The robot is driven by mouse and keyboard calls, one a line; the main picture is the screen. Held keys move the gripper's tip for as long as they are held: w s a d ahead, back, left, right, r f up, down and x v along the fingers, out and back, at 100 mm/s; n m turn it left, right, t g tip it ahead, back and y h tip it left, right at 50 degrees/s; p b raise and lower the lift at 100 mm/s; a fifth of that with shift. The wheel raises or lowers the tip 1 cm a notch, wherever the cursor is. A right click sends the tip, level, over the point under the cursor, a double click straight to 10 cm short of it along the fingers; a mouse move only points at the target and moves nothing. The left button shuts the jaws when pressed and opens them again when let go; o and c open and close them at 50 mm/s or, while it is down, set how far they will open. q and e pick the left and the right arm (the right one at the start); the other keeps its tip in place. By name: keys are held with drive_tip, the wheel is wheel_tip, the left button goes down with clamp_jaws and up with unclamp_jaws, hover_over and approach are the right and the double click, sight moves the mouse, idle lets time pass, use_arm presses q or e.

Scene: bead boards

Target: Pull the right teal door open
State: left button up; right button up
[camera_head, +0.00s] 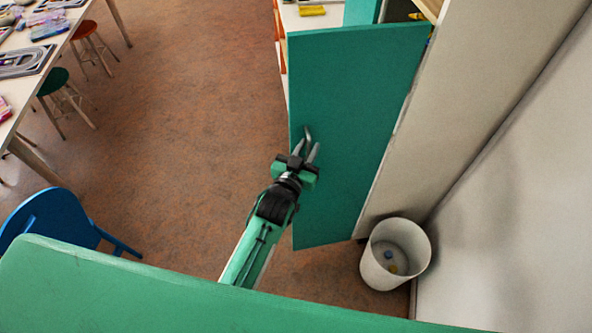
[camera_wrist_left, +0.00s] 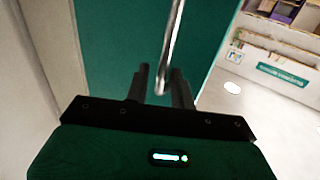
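The teal door (camera_head: 350,130) is a tall flat panel beside the pale cabinet side (camera_head: 440,120). It stands swung out from the cabinet, and part of the interior shows above its top edge. A metal bar handle (camera_head: 308,132) is on the door's face, near its left edge. My left gripper (camera_head: 307,149) is at the handle. In the left wrist view, its two dark fingers (camera_wrist_left: 160,82) are apart, with the lower end of the handle (camera_wrist_left: 168,50) between them and a gap visible. Firm contact cannot be told. My right gripper is not in view.
A white bin (camera_head: 370,265) stands on the floor near the door's lower right, by the pale wall (camera_head: 510,180). A blue chair (camera_head: 60,215) is at the lower left. Stools (camera_head: 58,85) and a table (camera_head: 10,110) stand farther left. The brown floor (camera_head: 190,110) between is clear.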

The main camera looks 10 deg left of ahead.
use_arm(q)
drive_tip(key=b+v, duration=0.3)
drive_tip(key=v, duration=0.9)
drive_tip(key=shift+d, duration=0.2)
drive_tip(key=shift+s+r, duration=0.1)
drive_tip(key=s+a+f+g, duration=0.1)
drive_tip(key=s+f+g, duration=0.2)
drive_tip(key=f, duration=0.9)
drive_tip(key=s+a+f+g+y, duration=0.1)
drive_tip(key=s+f+g, duration=0.15)
drive_tip(key=f, duration=1.05)
drive_tip(key=s+a+f+g, duration=0.1)
drive_tip(key=s+f+g, duration=0.2)
drive_tip(key=f, duration=0.9)
drive_tip(key=s+a+f+g+y, duration=0.1)
drive_tip(key=s+a+f+g, duration=0.35)
drive_tip(key=s+f, duration=0.85)
drive_tip(key=s+a+f+g, duration=0.1)
drive_tip(key=s+a+f, duration=0.2)
drive_tip(key=s, duration=0.3)
drive_tip(key=s+a+f+g+y, duration=0.1)
drive_tip(key=s+a+f, duration=0.2)
drive_tip(key=s, duration=0.3)
drive_tip(key=s+a+f+g+y, duration=0.1)
drive_tip(key=s+a+f, duration=0.1)
drive_tip(key=s+f, duration=0.2)
drive_tip(key=shift+s+a+g, duration=0.3)
drive_tip(key=shift+s+a, duration=0.1)
drive_tip(key=shift+s, duration=0.6)
